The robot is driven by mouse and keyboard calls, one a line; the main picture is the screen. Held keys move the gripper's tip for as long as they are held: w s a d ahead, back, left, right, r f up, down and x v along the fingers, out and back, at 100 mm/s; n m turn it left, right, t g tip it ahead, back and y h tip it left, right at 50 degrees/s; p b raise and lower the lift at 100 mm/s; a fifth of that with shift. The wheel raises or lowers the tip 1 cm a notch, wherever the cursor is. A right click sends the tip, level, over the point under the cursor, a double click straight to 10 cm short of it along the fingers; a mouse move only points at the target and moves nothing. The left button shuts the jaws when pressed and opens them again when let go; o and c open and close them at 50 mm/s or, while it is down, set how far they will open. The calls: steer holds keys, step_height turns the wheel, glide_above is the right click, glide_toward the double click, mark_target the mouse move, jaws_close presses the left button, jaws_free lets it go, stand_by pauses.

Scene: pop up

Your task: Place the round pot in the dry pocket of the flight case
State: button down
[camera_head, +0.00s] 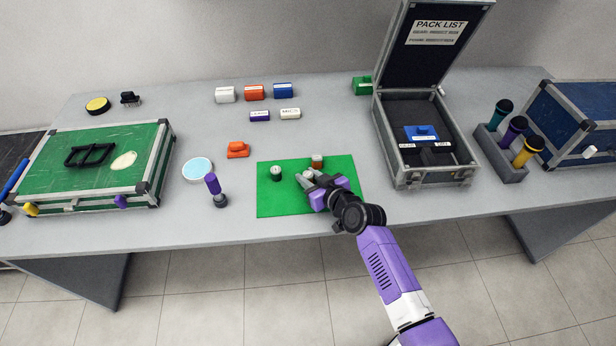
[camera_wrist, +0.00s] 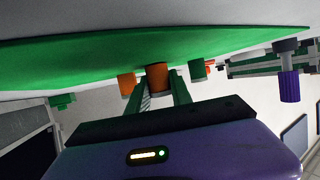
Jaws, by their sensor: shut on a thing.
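My gripper (camera_head: 308,183) is low over the green mat (camera_head: 266,202), shut on a small orange-brown pot (camera_wrist: 157,76) that looks round. In the head view its pale top (camera_head: 307,173) shows between the fingers; the rest is hidden. It seems on or just above the mat; I cannot tell which. A reddish pot (camera_head: 317,161) stands just behind, and a dark green pot (camera_head: 277,172) with a pale top stands to the left.
The case's raised lid (camera_head: 433,60) bears a pack list. A green-topped case (camera_head: 95,163) fills the left.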

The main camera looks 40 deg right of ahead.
steer(key=shift+f, duration=0.1)
steer(key=c, duration=1.1)
jaws_free()
steer(key=shift+c, duration=0.2)
steer(key=v, duration=1.2)
steer(key=shift+b, duration=0.4)
steer(key=s+a+r, duration=0.3)
steer(key=s+a, duration=0.3)
steer(key=s, duration=0.5)
steer(key=s+a+r, duration=0.3)
steer(key=s+a, duration=0.3)
steer(key=s, duration=0.5)
steer(key=shift+s+n+t, duration=0.4)
steer(key=shift+o, duration=0.4)
steer(key=s+a+r+y, duration=0.1)
steer(key=s+a+r, duration=0.2)
steer(key=s+r, duration=0.2)
steer(key=shift+s+a+r+n+t+y, duration=0.2)
steer(key=shift+r+n+t+y, duration=0.1)
steer(key=shift+r, duration=0.6)
